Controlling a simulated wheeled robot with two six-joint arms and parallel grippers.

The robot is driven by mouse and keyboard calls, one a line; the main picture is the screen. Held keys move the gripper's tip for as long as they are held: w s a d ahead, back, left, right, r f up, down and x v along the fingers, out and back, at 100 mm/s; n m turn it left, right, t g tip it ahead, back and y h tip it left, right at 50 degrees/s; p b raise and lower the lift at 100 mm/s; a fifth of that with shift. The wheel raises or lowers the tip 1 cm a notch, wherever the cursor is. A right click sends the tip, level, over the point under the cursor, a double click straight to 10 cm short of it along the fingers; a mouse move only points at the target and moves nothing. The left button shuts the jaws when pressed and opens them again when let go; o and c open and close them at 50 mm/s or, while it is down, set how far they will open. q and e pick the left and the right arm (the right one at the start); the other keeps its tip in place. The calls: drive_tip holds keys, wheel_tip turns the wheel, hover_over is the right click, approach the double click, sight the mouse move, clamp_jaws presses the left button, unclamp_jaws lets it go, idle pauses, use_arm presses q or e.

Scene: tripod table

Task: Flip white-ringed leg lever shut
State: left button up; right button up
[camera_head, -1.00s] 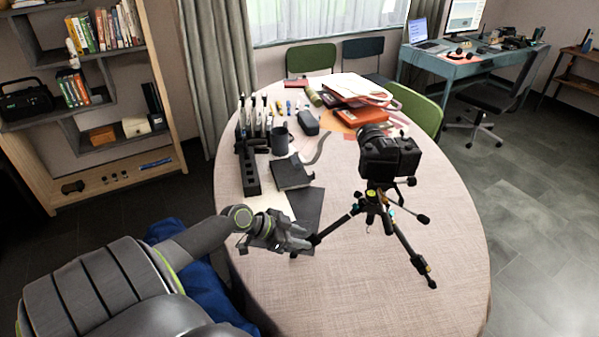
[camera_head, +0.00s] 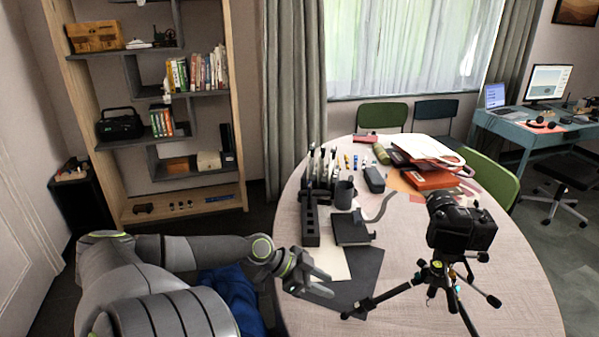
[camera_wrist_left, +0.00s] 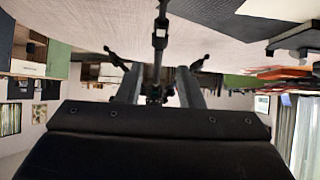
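A black camera (camera_head: 462,228) stands on a small black tripod (camera_head: 440,272) on the table. One tripod leg (camera_head: 392,297) reaches left towards my gripper; the others spread to the right and front. Small coloured parts show near the hub, but I cannot make out the white ring or its lever's position. My left gripper (camera_head: 331,284) is open and empty, left of the left leg's end. In the left wrist view, the open fingers (camera_wrist_left: 159,88) stand on either side of a dark tripod leg (camera_wrist_left: 160,35) in the picture; contact cannot be told. My right gripper is not in view.
The round table (camera_head: 400,322) holds a dark mat (camera_head: 360,270), a black box (camera_head: 351,229), a slotted black holder (camera_head: 310,220), a mug (camera_head: 344,194) and stacked folders (camera_head: 430,178). The tabletop right of the tripod is clear.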

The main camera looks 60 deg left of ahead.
use_arm(q)
drive_tip(key=p+v, duration=0.4)
drive_tip(key=v, duration=0.3)
drive_tip(key=shift+p, duration=0.35)
drive_tip(key=shift+s+d, duration=0.1)
idle(0.4)
